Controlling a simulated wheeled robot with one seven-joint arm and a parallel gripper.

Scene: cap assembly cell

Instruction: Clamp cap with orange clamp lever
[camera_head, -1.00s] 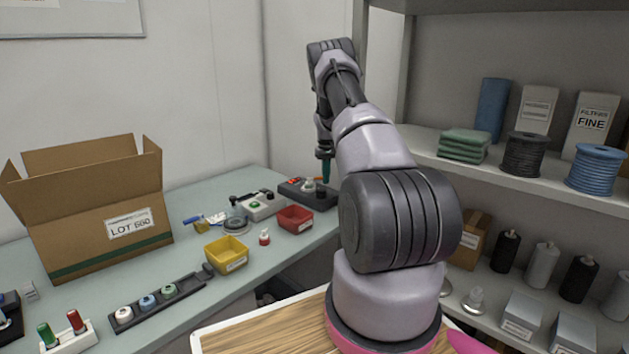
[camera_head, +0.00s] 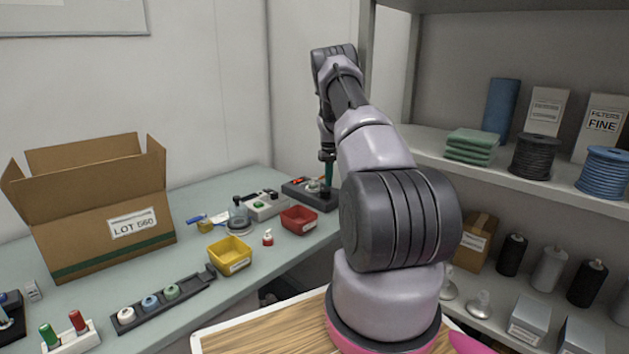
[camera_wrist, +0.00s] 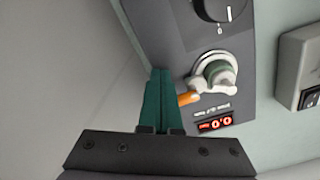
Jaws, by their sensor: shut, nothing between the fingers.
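The clamp station (camera_head: 325,202) is a dark unit at the back of the table; its panel (camera_wrist: 185,35) fills the middle of the wrist view. On it a pale ring holds a grey-green cap (camera_wrist: 218,72). The orange clamp lever (camera_wrist: 188,98) sticks out from the ring toward the lower left. My gripper (camera_wrist: 159,72), with teal fingers, is shut and empty. It is just left of the lever's tip; I cannot tell whether they touch. In the head view my gripper (camera_head: 329,172) is low over the station, and the lever is hard to make out.
The panel has a black knob (camera_wrist: 222,8) and a red display (camera_wrist: 214,124). A light grey switch box (camera_head: 265,205) stands left of the station. A red bin (camera_head: 299,221), yellow bin (camera_head: 230,256) and open carton (camera_head: 95,225) stand nearer. Shelves (camera_head: 480,160) rise on the right.

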